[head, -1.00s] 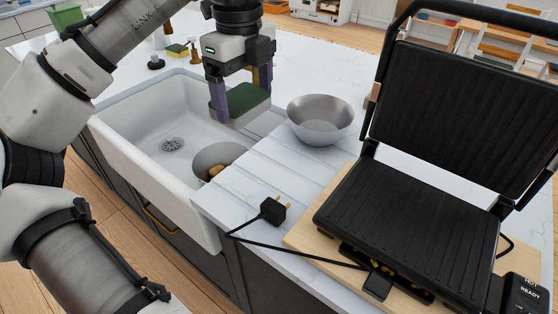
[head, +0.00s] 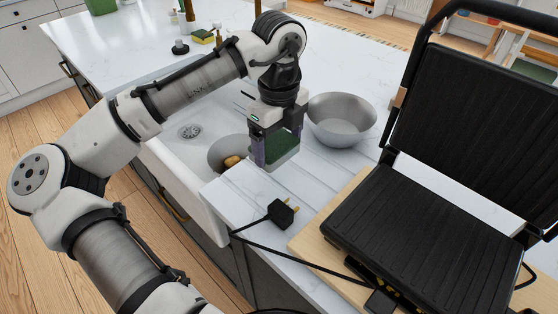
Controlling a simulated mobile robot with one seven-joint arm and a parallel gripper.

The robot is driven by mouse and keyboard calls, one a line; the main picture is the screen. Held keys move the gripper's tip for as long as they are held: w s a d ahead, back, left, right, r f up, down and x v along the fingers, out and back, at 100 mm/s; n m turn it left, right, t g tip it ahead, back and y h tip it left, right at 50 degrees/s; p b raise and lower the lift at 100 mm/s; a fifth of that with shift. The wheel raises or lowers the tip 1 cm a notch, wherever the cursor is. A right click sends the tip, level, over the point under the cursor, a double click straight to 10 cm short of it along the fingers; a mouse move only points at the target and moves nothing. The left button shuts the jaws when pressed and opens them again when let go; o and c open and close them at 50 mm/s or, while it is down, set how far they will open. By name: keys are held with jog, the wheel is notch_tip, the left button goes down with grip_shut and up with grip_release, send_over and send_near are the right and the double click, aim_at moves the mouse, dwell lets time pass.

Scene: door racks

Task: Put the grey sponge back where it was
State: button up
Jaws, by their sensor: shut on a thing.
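The grey sponge (head: 284,150), with a dark green top face, is between the purple fingers of my gripper (head: 277,148). My gripper points down and is shut on it. The sponge is over the grooved drainboard (head: 315,182), just right of the sink (head: 181,158) and in front of the steel bowl (head: 341,119). I cannot tell whether its underside touches the counter. My arm hides part of the sink.
A round bowl (head: 222,149) with a yellowish-brown item (head: 232,161) sits in the sink's near end. A black plug (head: 281,213) and cable lie in front. An open grill (head: 420,240) fills the right. A yellow-green sponge (head: 203,37) lies at the back.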

aim_at(279, 146)
jog(key=shift+f, duration=3.15)
jog(key=shift+f, duration=0.1)
jog(key=o, duration=0.9)
notch_tip(279, 146, up, 12)
jog(key=shift+r+b, duration=0.1)
jog(key=shift+b, duration=0.5)
